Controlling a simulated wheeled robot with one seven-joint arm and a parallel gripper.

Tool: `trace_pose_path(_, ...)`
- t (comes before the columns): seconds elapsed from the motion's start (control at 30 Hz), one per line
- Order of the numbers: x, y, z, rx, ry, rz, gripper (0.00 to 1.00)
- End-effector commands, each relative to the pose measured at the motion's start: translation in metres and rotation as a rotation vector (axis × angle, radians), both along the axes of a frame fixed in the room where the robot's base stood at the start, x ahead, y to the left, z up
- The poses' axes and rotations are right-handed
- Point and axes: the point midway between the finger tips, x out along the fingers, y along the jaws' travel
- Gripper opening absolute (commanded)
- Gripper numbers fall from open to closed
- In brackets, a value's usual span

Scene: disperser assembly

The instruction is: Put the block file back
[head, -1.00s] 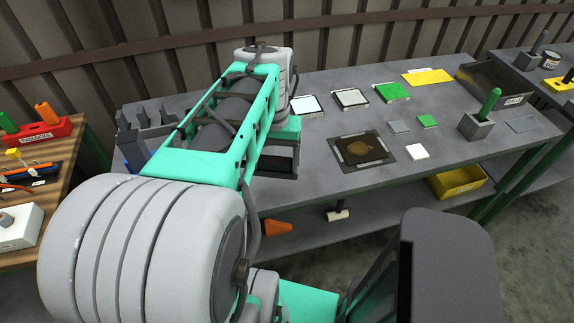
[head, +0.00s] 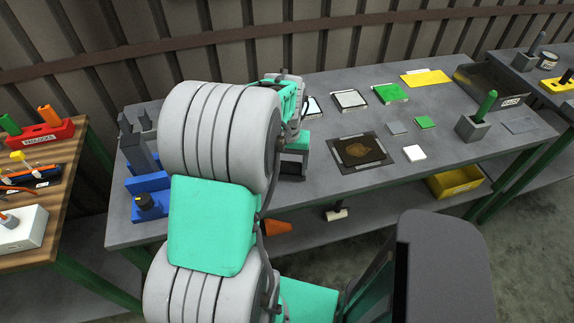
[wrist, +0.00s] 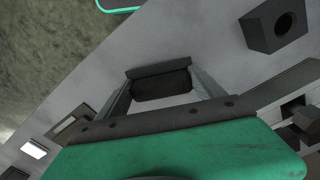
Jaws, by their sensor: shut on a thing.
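My gripper (head: 293,165) hangs over the left part of the grey table, mostly behind my arm in the head view. In the wrist view my gripper (wrist: 160,82) is shut on a dark block-shaped thing (wrist: 162,86) held between the two fingers. I take it to be the block file, but its full shape is hidden. A dark grey block with a round hole (wrist: 275,25) stands on the table at the upper right of the wrist view, apart from the gripper. I cannot tell whether it is the file's place.
Grey stands (head: 140,135) and a blue holder (head: 150,197) are at the table's left end. A dark mat (head: 360,152), a white tile (head: 414,153) and a grey holder with a green handle (head: 477,122) lie to the right. The table's front edge is near.

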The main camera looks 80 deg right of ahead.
Motion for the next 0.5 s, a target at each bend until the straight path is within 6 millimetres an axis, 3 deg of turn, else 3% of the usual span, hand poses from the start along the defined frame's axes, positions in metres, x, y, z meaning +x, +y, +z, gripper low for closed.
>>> trace_pose_path(0.03, 0.0, -0.0001, -0.0026, 0.0, 0.0, 0.0, 0.34)
trace_pose_path(0.07, 0.0, 0.0002, -0.0018, 0.001, 0.0, 0.0, 0.8)
trace_pose_path(0.3, 0.0, 0.0003, -0.0015, 0.001, 0.0, 0.0, 1.0)
trace_pose_path(0.5, 0.0, 0.0003, -0.0012, 0.001, 0.0, 0.0, 1.0)
